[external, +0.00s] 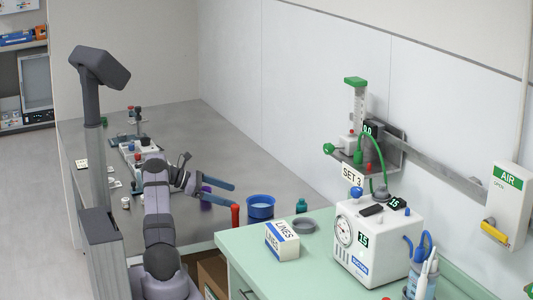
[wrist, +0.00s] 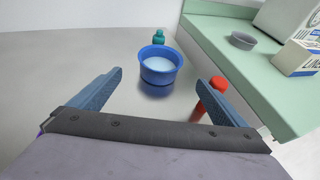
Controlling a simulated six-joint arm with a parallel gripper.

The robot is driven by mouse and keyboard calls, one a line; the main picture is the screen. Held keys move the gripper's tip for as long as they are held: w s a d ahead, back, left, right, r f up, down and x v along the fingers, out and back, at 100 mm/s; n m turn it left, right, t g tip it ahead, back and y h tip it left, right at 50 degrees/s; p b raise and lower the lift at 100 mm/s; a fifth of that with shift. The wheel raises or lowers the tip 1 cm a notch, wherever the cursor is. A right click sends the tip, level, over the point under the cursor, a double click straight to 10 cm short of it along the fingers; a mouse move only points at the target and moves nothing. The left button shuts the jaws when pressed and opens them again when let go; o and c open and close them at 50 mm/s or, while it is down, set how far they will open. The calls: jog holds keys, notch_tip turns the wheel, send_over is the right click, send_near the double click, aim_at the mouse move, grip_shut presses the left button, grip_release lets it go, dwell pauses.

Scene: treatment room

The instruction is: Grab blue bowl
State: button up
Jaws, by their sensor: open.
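The blue bowl (external: 260,207) stands upright on the grey table, near the green counter. In the wrist view the blue bowl (wrist: 160,65) is ahead of my gripper, between the lines of its two fingers, with a pale inside. My gripper (external: 222,195) is open and empty, to the left of the bowl and apart from it. In the wrist view my gripper's blue fingers (wrist: 164,82) are spread wide, with the bowl beyond their tips.
A red object (wrist: 213,96) stands right beside my right finger. A teal bottle (wrist: 158,37) is behind the bowl. The green counter (external: 240,247) holds a grey bowl (external: 303,226), a LINES box (external: 282,241) and a white machine (external: 372,240).

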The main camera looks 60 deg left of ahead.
aim_at(255, 204)
jog(key=shift+p+x, duration=0.6)
jog(key=shift+x, duration=4.85)
jog(key=c, duration=1.2)
